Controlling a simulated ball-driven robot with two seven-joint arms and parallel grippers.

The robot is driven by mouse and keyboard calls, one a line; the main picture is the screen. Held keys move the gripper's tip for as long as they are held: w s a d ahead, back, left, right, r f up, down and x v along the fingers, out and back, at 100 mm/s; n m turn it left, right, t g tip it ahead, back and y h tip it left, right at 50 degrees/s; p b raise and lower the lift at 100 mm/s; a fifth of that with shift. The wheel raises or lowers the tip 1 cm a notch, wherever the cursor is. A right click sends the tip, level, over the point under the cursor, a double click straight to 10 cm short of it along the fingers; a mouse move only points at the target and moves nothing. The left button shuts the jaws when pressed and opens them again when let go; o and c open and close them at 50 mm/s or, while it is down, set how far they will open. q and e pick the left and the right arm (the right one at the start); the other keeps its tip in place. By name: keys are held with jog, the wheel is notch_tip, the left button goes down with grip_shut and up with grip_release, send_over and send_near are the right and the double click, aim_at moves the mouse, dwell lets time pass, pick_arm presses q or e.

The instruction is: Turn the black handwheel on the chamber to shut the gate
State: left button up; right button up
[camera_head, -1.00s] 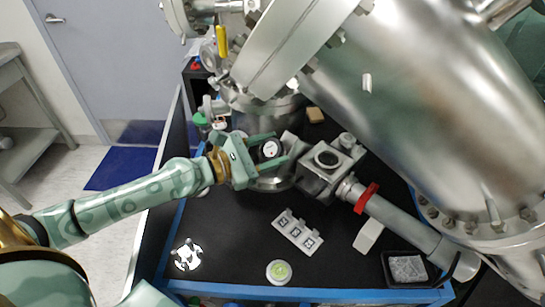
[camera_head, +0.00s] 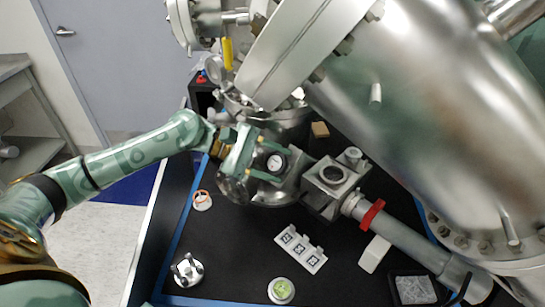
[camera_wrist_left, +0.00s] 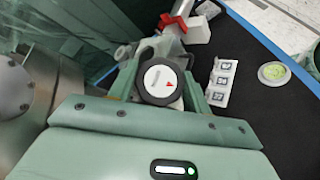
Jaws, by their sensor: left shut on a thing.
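The black handwheel (camera_head: 275,163) with a white round cap sits on the metal valve in front of the big steel chamber (camera_head: 400,110). The gate itself is hidden inside the metal body. My right gripper is out of view.
On the black bench lie a white marker plate (camera_head: 300,249), a round green-topped disc (camera_head: 281,290), a pronged white piece (camera_head: 187,271) and a tray (camera_head: 413,290).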

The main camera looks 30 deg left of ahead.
pick_arm(q)
jog(key=shift+r+m+g+y+p, duration=0.2)
jog(key=shift+m+g+y+p, duration=0.1)
jog(key=shift+m+g+p, duration=0.45)
jog(key=shift+f+m+p, duration=0.15)
jog(key=shift+m+p, duration=0.2)
jog(key=shift+p, duration=0.05)
jog(key=shift+f, duration=0.1)
jog(key=o, duration=1)
jog(key=shift+c, duration=0.2)
